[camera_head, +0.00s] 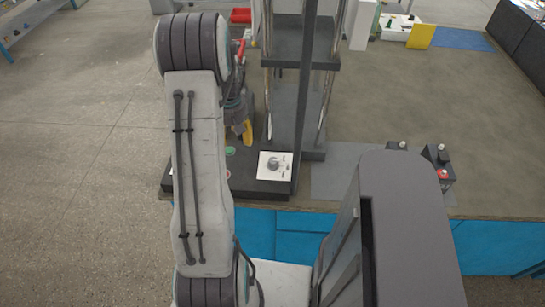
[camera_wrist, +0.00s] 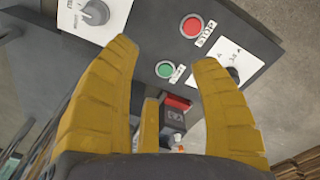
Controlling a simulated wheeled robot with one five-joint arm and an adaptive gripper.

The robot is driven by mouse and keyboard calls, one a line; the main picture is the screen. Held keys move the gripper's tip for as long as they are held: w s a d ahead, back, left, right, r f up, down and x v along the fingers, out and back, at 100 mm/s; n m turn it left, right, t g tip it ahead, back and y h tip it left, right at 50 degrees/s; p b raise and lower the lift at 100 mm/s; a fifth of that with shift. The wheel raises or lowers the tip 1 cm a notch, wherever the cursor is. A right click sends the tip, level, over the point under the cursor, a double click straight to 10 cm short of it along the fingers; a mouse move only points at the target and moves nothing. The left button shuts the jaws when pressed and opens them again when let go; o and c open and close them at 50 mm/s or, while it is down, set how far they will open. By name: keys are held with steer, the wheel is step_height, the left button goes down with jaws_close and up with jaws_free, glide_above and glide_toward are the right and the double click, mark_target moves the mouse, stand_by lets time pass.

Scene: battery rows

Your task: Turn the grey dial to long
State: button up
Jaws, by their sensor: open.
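The grey dial (camera_head: 273,164) sits on a white plate (camera_head: 266,174) on top of a dark panel in the head view. In the wrist view, a large grey dial (camera_wrist: 95,12) on a white plate (camera_wrist: 118,24) is cut off by the top edge at upper left. Its lettering is too small to read, so its setting cannot be told. My gripper (camera_wrist: 165,55) has its yellow fingers spread wide with nothing between them. In the head view one yellow finger (camera_head: 247,132) shows beyond my arm, behind and left of the dial, apart from it.
The wrist view shows a red STOP button (camera_wrist: 191,26), a green button (camera_wrist: 164,69) and a smaller dark knob (camera_wrist: 232,74) on the same panel. A dark column frame (camera_head: 307,100) rises just behind the dial. Small button boxes (camera_head: 438,165) stand at right.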

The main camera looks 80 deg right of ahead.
steer(key=m, duration=0.2)
glide_above(273, 159)
steer(key=shift+y, duration=0.3)
step_height(273, 159, down, 6)
steer(key=shift+w+a+r+p, duration=0.1)
steer(key=shift+w+r+p, duration=0.1)
steer(key=shift+p, duration=0.1)
steer(key=f, duration=0.5)
steer(key=shift+s+p, duration=0.2)
steer(key=shift+p, duration=0.2)
steer(key=shift+f, duration=1.05)
jaws_close()
